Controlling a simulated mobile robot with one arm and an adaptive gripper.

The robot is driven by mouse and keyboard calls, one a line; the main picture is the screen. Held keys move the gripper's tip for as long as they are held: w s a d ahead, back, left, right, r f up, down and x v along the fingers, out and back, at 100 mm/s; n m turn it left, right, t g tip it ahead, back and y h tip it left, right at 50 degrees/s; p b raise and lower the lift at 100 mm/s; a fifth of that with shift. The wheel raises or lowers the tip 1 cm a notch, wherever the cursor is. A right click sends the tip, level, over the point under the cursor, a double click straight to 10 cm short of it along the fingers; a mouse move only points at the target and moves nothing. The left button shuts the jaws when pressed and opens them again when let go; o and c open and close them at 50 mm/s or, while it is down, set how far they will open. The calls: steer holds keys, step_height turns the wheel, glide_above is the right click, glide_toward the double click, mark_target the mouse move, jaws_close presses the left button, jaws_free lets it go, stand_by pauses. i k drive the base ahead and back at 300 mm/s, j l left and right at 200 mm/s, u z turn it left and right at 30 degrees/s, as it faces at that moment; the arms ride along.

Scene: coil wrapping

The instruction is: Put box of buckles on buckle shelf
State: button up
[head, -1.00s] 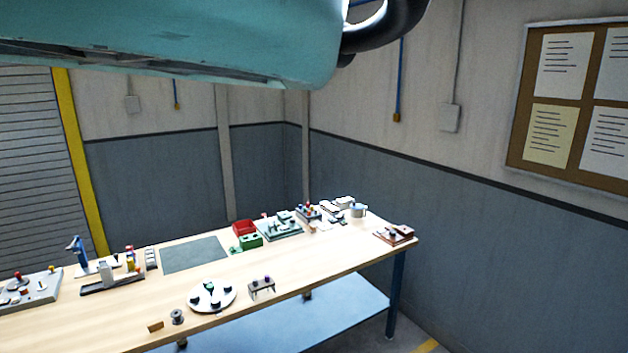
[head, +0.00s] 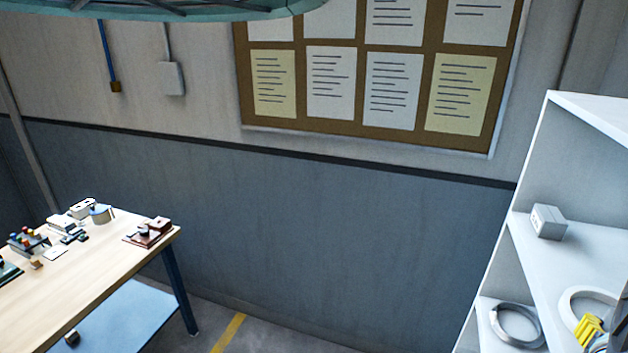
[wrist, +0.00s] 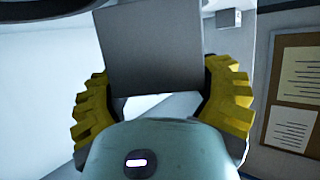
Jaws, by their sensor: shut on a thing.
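In the wrist view, my gripper (wrist: 163,72) has its two yellow ridged fingers shut on a plain grey box (wrist: 155,50). Its contents are hidden, so I cannot tell from the picture that it holds buckles. In the head view, a yellow ridged part at the lower right edge looks like a finger of my gripper (head: 588,331), in front of the white shelf unit (head: 578,262). The held box is not clearly visible there. No marking shows which shelf is the buckle shelf.
A small grey box (head: 548,222) stands on the shelf unit's middle board and also shows in the wrist view (wrist: 229,18). Coils (head: 516,325) lie on the lower boards. The workbench (head: 95,290) with several parts is at left. A notice board (head: 340,135) hangs behind.

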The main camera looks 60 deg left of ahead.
mark_target(571, 263)
steer(key=i+j+z, duration=0.2)
steer(key=z, duration=0.15)
steer(key=i+j+z, duration=0.15)
steer(key=j+z, duration=0.2)
steer(key=j, duration=0.15)
steer(key=i+j+z, duration=0.15)
steer(key=j+z, duration=0.95)
steer(key=j, duration=0.15)
